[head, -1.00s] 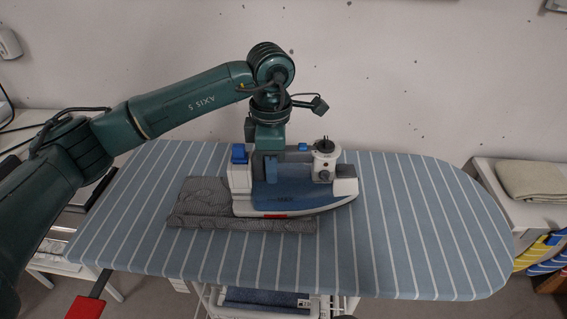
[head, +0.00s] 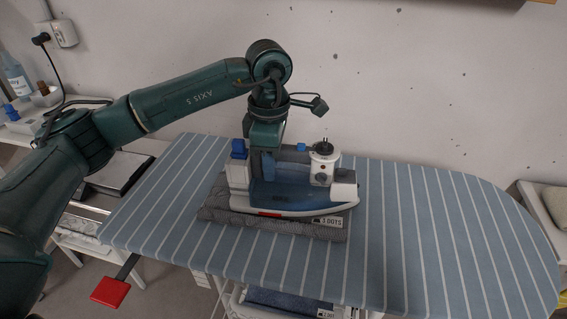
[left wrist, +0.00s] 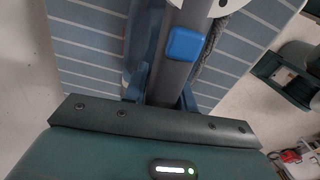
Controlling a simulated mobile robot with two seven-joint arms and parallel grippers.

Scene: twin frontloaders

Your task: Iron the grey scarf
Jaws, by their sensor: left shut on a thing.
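The grey patterned scarf (head: 268,226) lies folded flat on the striped blue ironing board (head: 420,235). The white and blue iron (head: 290,196) rests upright on it, apparently sole down, its tip pointing right near the scarf's right end. The iron hides much of the scarf; its front strip and a small label (head: 327,221) at the right show. My left gripper (head: 266,168) is shut on the iron's handle from above. In the left wrist view the grey handle with a blue button (left wrist: 185,44) sits between the fingers (left wrist: 160,95). My right gripper is not in view.
The board's right half is clear. A red piece (head: 110,291) sticks out below its left front edge. A side table with bottles (head: 17,75) stands at the far left, and a white cabinet (head: 535,205) at the right. The wall is close behind.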

